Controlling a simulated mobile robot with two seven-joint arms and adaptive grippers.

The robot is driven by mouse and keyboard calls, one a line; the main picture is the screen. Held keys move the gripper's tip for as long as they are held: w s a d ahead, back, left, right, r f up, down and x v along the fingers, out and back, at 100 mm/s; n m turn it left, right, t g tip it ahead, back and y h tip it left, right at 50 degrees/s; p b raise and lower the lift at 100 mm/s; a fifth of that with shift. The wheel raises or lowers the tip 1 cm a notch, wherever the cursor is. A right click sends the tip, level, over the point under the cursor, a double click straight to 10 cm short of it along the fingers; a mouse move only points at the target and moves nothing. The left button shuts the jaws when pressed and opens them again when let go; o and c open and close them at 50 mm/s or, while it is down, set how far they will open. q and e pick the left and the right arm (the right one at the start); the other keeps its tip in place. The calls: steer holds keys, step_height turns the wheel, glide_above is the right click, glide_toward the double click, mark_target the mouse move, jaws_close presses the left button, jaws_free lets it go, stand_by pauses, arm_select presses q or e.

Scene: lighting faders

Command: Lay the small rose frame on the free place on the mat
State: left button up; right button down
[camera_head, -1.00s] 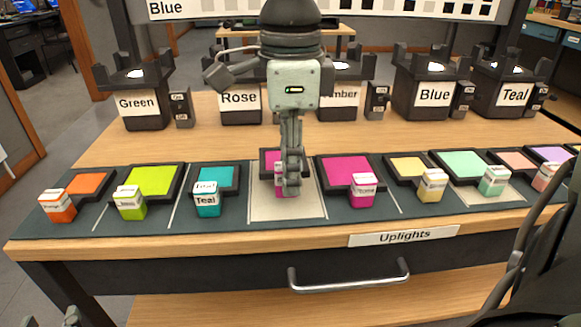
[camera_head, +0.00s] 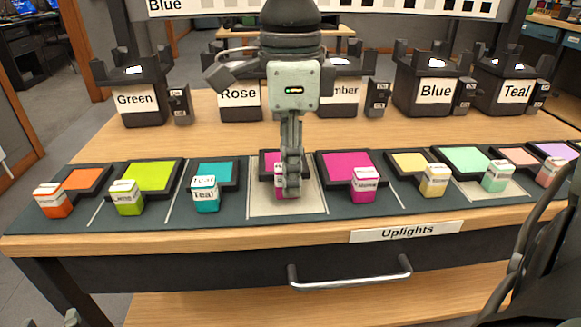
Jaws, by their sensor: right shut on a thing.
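The small rose frame (camera_head: 268,161) has a dark border, a magenta pane and a magenta block with a white top. It is at a pale panel of the dark mat (camera_head: 345,206), between the teal frame (camera_head: 213,174) and the larger rose frame (camera_head: 345,165). My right gripper (camera_head: 291,190) points down and is shut on the small rose frame's block, hiding much of it. I cannot tell whether the frame touches the mat. Only a bit of my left gripper (camera_head: 72,318) shows at the bottom left edge.
Orange (camera_head: 83,180) and lime (camera_head: 150,175) frames lie to the left; yellow (camera_head: 409,162), mint (camera_head: 465,160) and more frames lie to the right. Labelled dark fixtures, such as Green (camera_head: 143,100) and Blue (camera_head: 433,92), stand behind. A drawer handle (camera_head: 350,278) is below.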

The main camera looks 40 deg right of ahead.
steer(key=shift+f+b, duration=0.6)
steer(key=shift+f, duration=0.1)
steer(key=c, duration=1.3)
jaws_free()
steer(key=shift+r, duration=0.1)
step_height(320, 180, up, 12)
steer(key=shift+f, duration=0.15)
step_height(320, 180, up, 7)
steer(key=p, duration=0.6)
